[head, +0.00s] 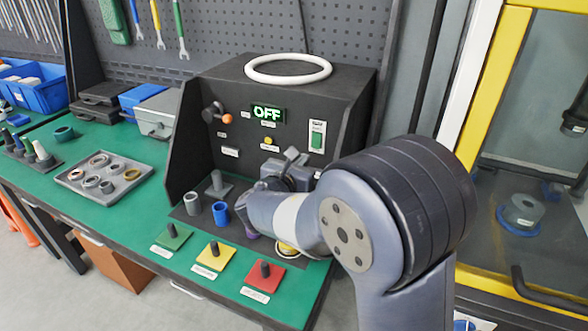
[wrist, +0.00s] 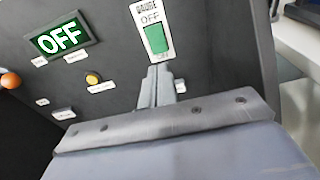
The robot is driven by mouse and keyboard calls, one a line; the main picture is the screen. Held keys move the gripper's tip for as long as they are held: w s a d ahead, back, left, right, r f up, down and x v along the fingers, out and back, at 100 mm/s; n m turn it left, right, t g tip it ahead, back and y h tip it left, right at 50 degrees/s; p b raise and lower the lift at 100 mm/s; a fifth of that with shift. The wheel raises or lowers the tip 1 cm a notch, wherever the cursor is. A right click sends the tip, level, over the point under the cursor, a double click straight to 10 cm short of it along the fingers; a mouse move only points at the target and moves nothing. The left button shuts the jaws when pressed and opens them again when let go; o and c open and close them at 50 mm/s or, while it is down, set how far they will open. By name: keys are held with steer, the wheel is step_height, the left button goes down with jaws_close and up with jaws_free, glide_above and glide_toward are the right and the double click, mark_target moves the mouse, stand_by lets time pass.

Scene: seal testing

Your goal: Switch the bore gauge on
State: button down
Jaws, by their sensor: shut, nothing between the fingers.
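The bore gauge is a dark box (head: 228,88) on the green bench, with a display (head: 267,113) that reads OFF in green. A green rocker switch (head: 317,139) on a white plate sits at the right of its front panel. In the wrist view the switch (wrist: 156,39) is under the words GAUGE and OFF. My gripper (wrist: 158,72) is shut and empty, its fingertips just below the switch in that picture. I cannot tell whether they touch the panel. In the head view my arm partly hides the gripper and the panel's lower right.
A white ring (head: 288,69) lies on top of the box. An orange-knobbed lever (head: 227,118) and a yellow button (head: 268,141) are on the panel. Blue and grey rings and green, yellow and red (head: 262,280) peg plates stand in front. A yellow-framed cabinet (head: 493,80) is at right.

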mark_target(315, 147)
steer(key=x, duration=0.6)
steer(key=shift+w, duration=0.1)
steer(key=shift+w+d, duration=0.1)
steer(key=shift+f, duration=0.15)
stand_by(0.3)
